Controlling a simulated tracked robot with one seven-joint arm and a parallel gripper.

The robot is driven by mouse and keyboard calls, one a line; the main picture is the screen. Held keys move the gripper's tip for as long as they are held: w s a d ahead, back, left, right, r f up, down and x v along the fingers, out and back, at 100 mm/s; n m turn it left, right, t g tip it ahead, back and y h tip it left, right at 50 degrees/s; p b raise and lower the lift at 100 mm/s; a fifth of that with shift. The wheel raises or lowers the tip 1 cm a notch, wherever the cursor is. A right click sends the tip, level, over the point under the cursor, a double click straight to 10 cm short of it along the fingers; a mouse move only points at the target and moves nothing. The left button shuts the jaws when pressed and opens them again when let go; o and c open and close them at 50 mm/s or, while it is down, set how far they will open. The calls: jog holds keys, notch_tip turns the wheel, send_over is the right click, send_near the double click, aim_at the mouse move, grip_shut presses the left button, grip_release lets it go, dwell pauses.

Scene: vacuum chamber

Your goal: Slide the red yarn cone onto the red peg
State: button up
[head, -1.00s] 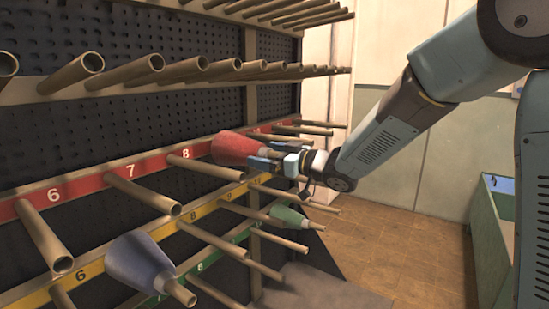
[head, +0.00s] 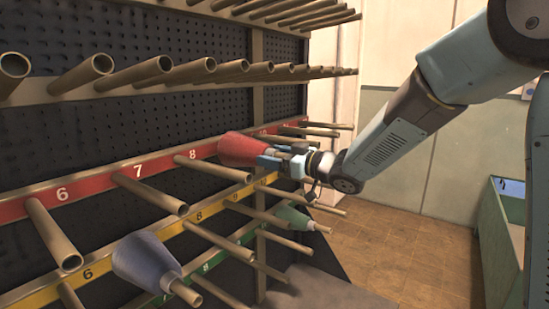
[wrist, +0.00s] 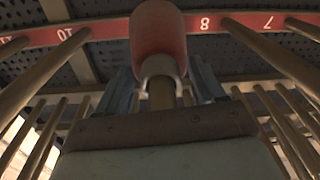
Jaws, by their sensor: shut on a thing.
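The red yarn cone (head: 243,149) is at the red strip of the rack, its wide end toward the panel. In the wrist view the cone (wrist: 158,33) sits between the labels 8 and 10, with its pale narrow end toward me. A brown peg (wrist: 161,94) shows out of that narrow end, so the cone appears to be around it. My gripper (head: 270,158) is shut on the cone's narrow end; in the wrist view its fingers (wrist: 160,76) stand on both sides of it. The label behind the cone is hidden.
Neighbouring red pegs (head: 149,194) stick out on both sides, with rows of pegs above and below. A blue cone (head: 145,258) sits on a yellow-row peg and a green cone (head: 294,217) lower right. A green bin (head: 502,240) stands at the right.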

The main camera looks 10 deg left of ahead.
jog(key=shift+a, duration=0.1)
jog(key=shift+c, duration=1.1)
jog(key=o, duration=1.6)
jog(key=v, duration=1.3)
jog(key=shift+d, duration=0.4)
